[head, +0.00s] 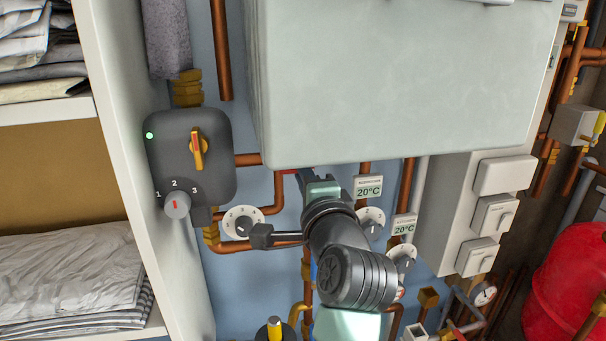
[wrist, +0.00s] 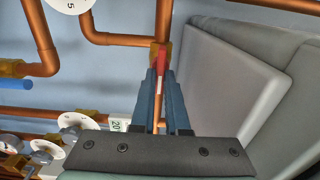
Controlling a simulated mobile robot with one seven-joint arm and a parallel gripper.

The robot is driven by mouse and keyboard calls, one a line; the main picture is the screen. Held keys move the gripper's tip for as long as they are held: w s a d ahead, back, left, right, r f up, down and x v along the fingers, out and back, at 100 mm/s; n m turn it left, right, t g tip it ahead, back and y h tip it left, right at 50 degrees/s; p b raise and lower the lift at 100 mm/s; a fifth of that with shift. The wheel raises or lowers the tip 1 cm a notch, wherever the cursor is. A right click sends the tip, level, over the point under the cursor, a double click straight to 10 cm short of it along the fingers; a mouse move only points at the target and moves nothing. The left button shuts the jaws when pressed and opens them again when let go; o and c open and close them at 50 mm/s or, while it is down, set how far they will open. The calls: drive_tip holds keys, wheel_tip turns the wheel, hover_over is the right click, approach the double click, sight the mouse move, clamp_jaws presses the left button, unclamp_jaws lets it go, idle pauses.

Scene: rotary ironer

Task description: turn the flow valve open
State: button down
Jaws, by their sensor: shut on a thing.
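A red lever (wrist: 162,57) sits at a brass fitting on a copper pipe in the wrist view; it looks like the flow valve's handle. My gripper (wrist: 163,76) is shut on it, with the dark blue-grey fingers on either side of the lever. In the head view only a small bit of red (head: 289,171) shows at the pipe, just left of my gripper (head: 301,176). My wrist and arm hide most of the fingers and the valve body there.
A large pale cabinet (head: 400,90) stands close above and right of my gripper. A dark control box (head: 190,150) with an orange handle is at left. White dials (head: 243,222) and copper pipes (head: 222,50) crowd the wall around my arm. A shelf (head: 50,110) with linens is at far left.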

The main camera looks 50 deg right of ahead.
drive_tip(key=c, duration=0.9)
unclamp_jaws()
drive_tip(key=shift+s+a, duration=0.1)
drive_tip(key=b+v, duration=0.4)
drive_tip(key=v, duration=0.8)
drive_tip(key=shift+s+a, duration=0.25)
drive_tip(key=shift+s, duration=0.05)
